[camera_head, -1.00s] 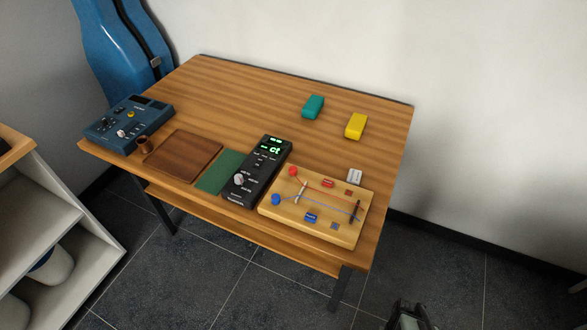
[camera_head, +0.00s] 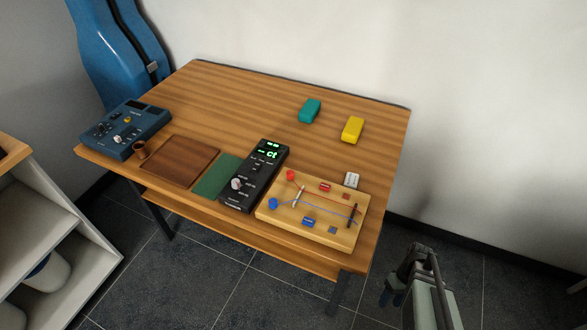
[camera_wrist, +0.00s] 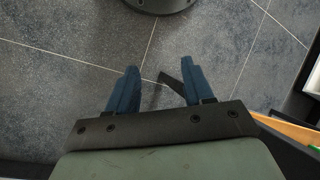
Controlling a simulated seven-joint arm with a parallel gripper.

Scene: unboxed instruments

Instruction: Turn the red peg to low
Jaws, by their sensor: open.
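The red peg (camera_head: 290,175) stands at the upper left corner of a light wooden board (camera_head: 285,220) on the table. A thin red string runs from it across the board. A blue peg (camera_head: 273,203) stands below it with a blue string. A red label block (camera_head: 325,187) and a blue one (camera_head: 308,222) lie on the board; their writing is too small to read. A black tuner box (camera_head: 258,185) beside the board shows green characters. My gripper (camera_head: 392,291) is off the table's right front side, apart from the board. In the wrist view its blue fingers (camera_wrist: 160,82) are open and empty above the floor.
A blue device (camera_head: 125,128), small brown cup (camera_head: 140,149), brown board (camera_head: 180,160) and green mat (camera_head: 216,176) fill the table's left front. Teal (camera_head: 310,110) and yellow (camera_head: 353,129) blocks lie behind. A white piece (camera_head: 351,180) stands by the board.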

